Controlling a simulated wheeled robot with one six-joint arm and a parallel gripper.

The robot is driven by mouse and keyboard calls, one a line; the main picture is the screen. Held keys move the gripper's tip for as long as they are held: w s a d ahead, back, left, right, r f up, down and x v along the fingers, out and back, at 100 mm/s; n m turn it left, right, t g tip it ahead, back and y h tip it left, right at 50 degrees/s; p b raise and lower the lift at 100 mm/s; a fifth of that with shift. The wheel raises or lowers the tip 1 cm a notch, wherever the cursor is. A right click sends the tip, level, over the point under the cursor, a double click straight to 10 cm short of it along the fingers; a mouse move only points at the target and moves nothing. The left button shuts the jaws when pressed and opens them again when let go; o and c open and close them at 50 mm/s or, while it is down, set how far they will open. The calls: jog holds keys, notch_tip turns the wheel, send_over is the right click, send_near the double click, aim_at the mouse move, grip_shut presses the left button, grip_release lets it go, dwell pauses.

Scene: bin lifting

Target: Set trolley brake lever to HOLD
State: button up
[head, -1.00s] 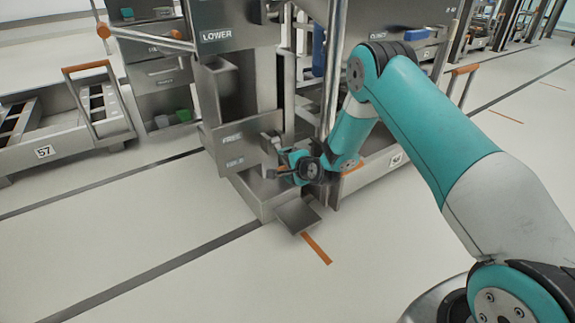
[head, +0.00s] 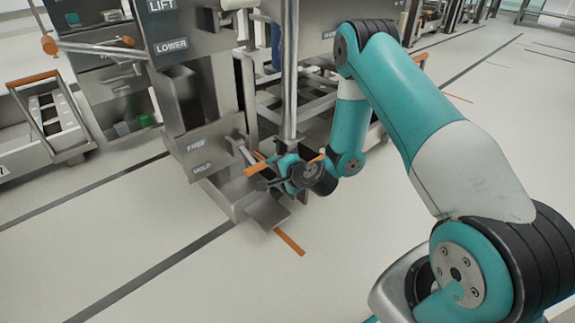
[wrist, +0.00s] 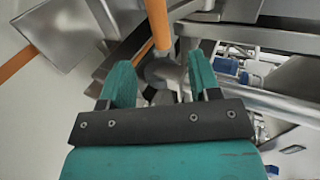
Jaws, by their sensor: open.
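The brake plate (head: 212,150) has FREE above HOLD and stands low on the steel station. A metal lever with an orange handle (head: 254,169) sticks out at the plate's right side, at about the height of the HOLD label. My gripper (head: 264,180) is right beside the handle in the head view. In the wrist view, my gripper (wrist: 160,72) is open. An orange bar (wrist: 157,22), seemingly the lever handle, reaches down toward the gap between the fingertips. I cannot tell whether a finger touches it.
A vertical post (head: 290,80) and a trolley frame stand close behind my gripper. Another trolley (head: 40,130) is at left. The front floor is clear.

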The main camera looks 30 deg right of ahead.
jog(key=v, duration=0.6)
jog(key=shift+w+r, duration=0.1)
jog(key=shift+r, duration=0.05)
dwell(0.6)
